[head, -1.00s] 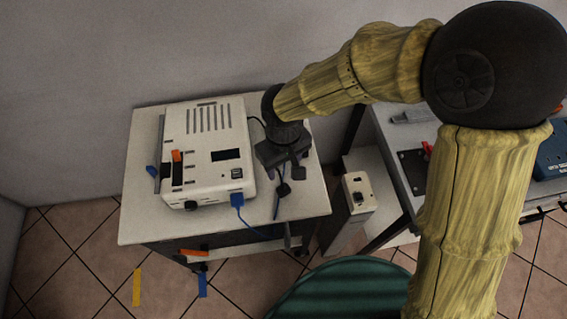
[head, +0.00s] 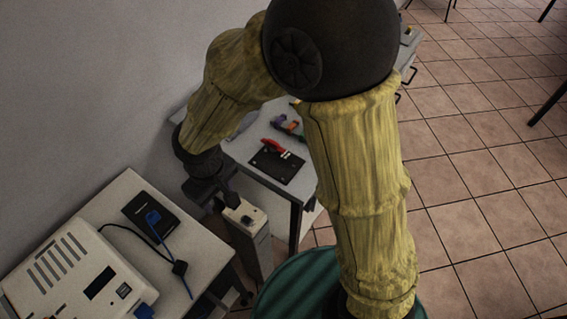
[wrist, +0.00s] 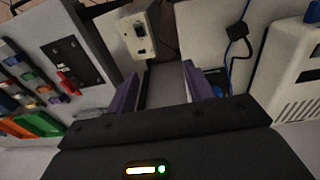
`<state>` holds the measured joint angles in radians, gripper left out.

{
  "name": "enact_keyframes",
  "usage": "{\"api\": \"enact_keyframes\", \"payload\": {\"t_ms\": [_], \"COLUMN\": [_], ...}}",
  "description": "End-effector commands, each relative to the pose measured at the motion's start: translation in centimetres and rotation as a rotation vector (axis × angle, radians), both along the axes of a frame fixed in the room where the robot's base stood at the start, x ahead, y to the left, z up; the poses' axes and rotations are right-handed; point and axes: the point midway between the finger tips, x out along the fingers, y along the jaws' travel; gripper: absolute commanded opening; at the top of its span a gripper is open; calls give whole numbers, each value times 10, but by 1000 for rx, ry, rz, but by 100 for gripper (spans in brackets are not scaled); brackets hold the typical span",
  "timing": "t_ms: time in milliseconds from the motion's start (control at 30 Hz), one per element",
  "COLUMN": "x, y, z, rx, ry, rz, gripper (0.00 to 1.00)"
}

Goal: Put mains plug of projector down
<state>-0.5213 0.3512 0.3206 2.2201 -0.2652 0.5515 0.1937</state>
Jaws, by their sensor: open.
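The white projector (head: 70,280) sits on the grey table at the lower left. A black cable runs from it to a black plug (head: 180,267), which lies on the table top near its right side. A blue cable passes by the plug. In the wrist view the black plug (wrist: 237,32) lies at the upper right, apart from my fingers. My gripper (head: 226,197) is beyond the table's right side, near the white socket post (head: 247,240). In the wrist view its two purple fingers (wrist: 162,90) are spread with nothing between them.
A dark flat box (head: 140,212) with a blue connector over it lies at the table's back. A second bench to the right carries a black plate (head: 277,165) with a red item. A gap separates the table and bench. Tiled floor (head: 470,180) is open at right.

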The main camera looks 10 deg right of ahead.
Motion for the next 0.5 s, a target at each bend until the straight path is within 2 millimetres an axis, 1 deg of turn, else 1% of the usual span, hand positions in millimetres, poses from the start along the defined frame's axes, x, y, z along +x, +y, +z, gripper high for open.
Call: {"api": "enact_keyframes", "payload": {"t_ms": [33, 67, 100, 133, 167, 200, 267, 300, 400, 500], "x": [15, 22, 29, 33, 35, 37, 37, 35, 26, 19], "y": [-35, -53, -78, -96, -115, -138, -174, -196, -237, -259], "z": [7, 10, 14, 16, 19, 23, 28, 31, 36, 38], "rx": [8, 14, 22, 28, 35, 45, 59, 68, 89, 102], "ry": [-17, -25, -35, -45, -53, -67, -88, -102, -134, -154], "rz": [-102, -157, -230, -285, -341, -413, -526, -598, -744, -827], "gripper": [52, 52, 52, 52, 52, 52, 52, 52, 52, 52]}}
